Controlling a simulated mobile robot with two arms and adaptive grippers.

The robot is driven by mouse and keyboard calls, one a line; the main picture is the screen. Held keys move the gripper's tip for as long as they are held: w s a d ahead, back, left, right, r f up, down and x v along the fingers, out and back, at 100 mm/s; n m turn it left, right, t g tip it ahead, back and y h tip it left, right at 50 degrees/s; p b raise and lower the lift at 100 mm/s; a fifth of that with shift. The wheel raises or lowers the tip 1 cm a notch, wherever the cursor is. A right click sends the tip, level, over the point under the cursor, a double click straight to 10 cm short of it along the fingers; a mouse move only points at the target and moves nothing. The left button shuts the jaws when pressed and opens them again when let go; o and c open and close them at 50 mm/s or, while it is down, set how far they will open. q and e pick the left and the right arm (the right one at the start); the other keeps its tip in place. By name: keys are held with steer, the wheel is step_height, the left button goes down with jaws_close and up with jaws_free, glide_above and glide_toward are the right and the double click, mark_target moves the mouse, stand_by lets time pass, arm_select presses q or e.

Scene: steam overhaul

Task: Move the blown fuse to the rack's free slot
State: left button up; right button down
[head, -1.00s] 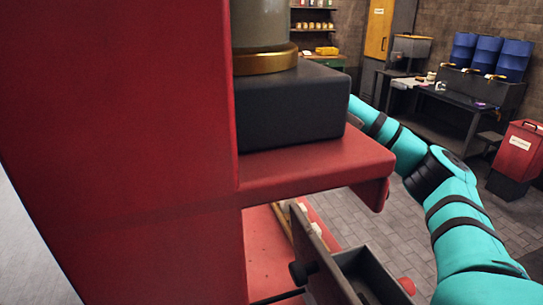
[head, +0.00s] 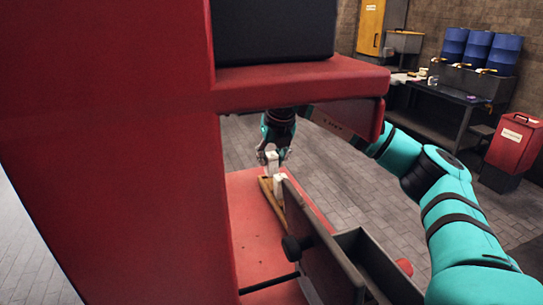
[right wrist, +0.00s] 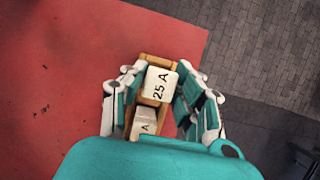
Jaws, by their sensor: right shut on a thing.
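A pale fuse (head: 272,163) is between the fingertips of my right gripper (head: 272,154), at the far end of the wooden rack (head: 265,186). In the right wrist view this fuse (right wrist: 160,85) is marked "25 A", and the fingers of my right gripper (right wrist: 160,92) are shut on it from both sides. The rack (right wrist: 158,61) shows beneath it; I cannot tell whether the fuse is seated or just above. A second, greyer fuse (right wrist: 145,122) stands in the rack beside it, its label partly hidden; it also shows in the head view (head: 279,187). My left gripper is out of view.
The rack lies on a red surface (head: 250,240). A large red upright (head: 110,160) and a red shelf (head: 300,84) with a dark block (head: 273,30) stand close in front. A dark open box (head: 370,265) with a knob is at the right of the rack.

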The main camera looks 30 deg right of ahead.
steer(key=shift+f+b, duration=1.05)
steer(key=shift+f, duration=0.2)
stand_by(0.4)
steer(key=c, duration=0.9)
jaws_free()
steer(key=v, duration=1.2)
steer(key=shift+s, duration=0.15)
